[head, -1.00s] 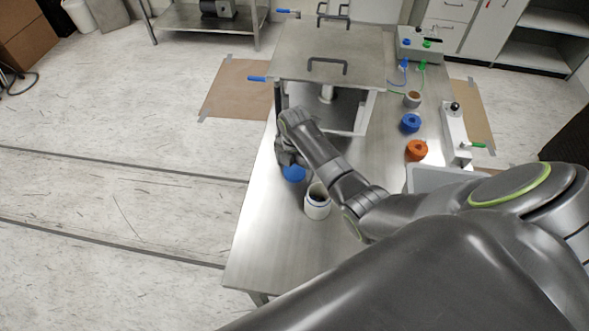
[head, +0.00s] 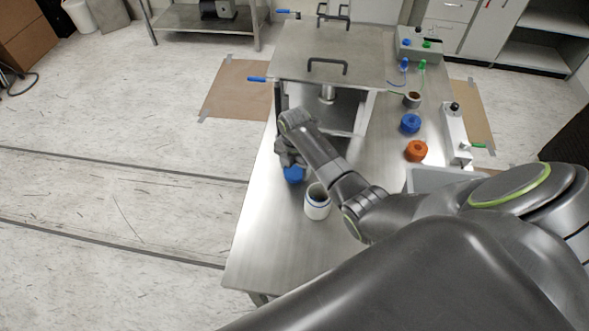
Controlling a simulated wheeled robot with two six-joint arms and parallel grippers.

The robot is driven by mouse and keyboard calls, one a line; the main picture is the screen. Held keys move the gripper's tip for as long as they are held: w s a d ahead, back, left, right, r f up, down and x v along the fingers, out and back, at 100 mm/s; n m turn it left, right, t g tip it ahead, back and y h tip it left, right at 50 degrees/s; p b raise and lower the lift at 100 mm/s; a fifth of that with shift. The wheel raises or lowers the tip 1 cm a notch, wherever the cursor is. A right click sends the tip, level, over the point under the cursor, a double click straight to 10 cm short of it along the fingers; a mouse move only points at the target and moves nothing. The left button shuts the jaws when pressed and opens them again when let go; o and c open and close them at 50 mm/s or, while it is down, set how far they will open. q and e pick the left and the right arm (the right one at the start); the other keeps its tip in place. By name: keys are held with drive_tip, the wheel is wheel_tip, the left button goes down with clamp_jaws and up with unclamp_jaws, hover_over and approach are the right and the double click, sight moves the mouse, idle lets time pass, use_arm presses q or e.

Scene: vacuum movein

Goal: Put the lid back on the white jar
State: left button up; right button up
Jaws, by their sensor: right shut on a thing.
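The white jar (head: 317,205) stands upright and open on the steel table, its dark inside showing at the top. My right gripper (head: 291,164) is shut on a blue lid (head: 294,175), just behind and to the left of the jar. The lid is apart from the jar's mouth in the picture. The gripper covers the far part of the lid, and its fingertips are hard to make out. I cannot tell whether the lid touches the table. My left gripper is not in view.
A metal chamber with a handled cover (head: 330,50) stands behind the gripper. A blue ring-shaped piece (head: 410,123), an orange one (head: 416,151) and a small cup (head: 412,99) stand on the right. A grey tray (head: 437,180) lies nearer. The table's front left (head: 265,240) is clear.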

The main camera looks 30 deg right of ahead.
sight(295, 171)
wheel_tip(295, 171, up, 10)
drive_tip(key=b, duration=0.1)
drive_tip(key=shift+b, duration=0.4)
wheel_tip(295, 171, down, 8)
drive_tip(key=b, duration=0.8)
drive_tip(key=shift+r, duration=0.1)
